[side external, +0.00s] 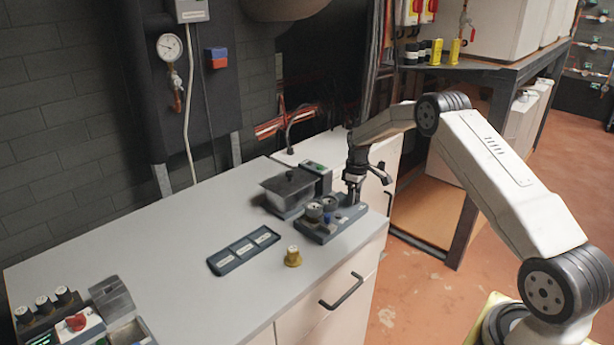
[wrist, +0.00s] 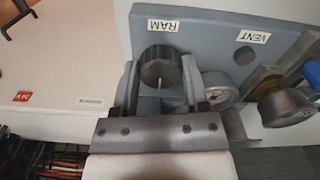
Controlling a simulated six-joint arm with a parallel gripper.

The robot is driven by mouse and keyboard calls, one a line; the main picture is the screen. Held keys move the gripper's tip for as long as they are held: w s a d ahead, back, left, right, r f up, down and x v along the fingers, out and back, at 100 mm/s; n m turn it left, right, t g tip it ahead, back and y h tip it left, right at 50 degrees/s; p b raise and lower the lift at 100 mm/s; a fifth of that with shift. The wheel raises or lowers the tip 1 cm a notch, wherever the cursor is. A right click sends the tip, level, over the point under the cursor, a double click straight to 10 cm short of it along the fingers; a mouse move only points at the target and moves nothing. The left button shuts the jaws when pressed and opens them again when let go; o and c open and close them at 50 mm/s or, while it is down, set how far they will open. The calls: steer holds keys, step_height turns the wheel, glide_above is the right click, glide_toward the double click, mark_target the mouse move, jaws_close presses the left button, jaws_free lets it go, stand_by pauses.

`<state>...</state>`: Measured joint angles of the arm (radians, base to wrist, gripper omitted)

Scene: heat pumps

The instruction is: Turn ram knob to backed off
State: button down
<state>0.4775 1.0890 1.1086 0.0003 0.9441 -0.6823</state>
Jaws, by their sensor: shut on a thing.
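The ram knob (wrist: 161,68) is a black ribbed round knob below the label RAM on a grey-blue panel, with a pale pointer line on its face in the wrist view. My gripper (wrist: 160,88) has one finger on each side of it and is shut on it. In the side view my gripper (side external: 353,196) points down at the right end of the grey-blue valve block (side external: 318,233) on the bench, and the ram knob is hidden there.
A gauge (wrist: 218,90) sits close beside my finger, and a round fitting (wrist: 284,106) stands near the VENT label. A brass-coloured knob (side external: 292,257) and a three-slot tray (side external: 243,250) lie in front.

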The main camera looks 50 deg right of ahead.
stand_by(0.3)
steer(key=shift+c, duration=0.5)
jaws_free()
steer(key=shift+r, duration=3.95)
steer(key=shift+a, duration=0.1)
steer(key=shift+a+r, duration=0.2)
steer(key=shift+a, duration=0.3)
steer(key=s+a+r+m+t, duration=0.15)
steer(key=s+a, duration=0.25)
steer(key=a, duration=0.4)
steer(key=s+a+r, duration=0.2)
steer(key=s+a, duration=0.3)
steer(key=a, duration=0.4)
steer(key=s+a, duration=0.4)
steer(key=s, duration=0.3)
steer(key=s+a+f+t, duration=0.1)
steer(key=s+a, duration=0.4)
steer(key=s, duration=0.3)
steer(key=shift+m, duration=0.45)
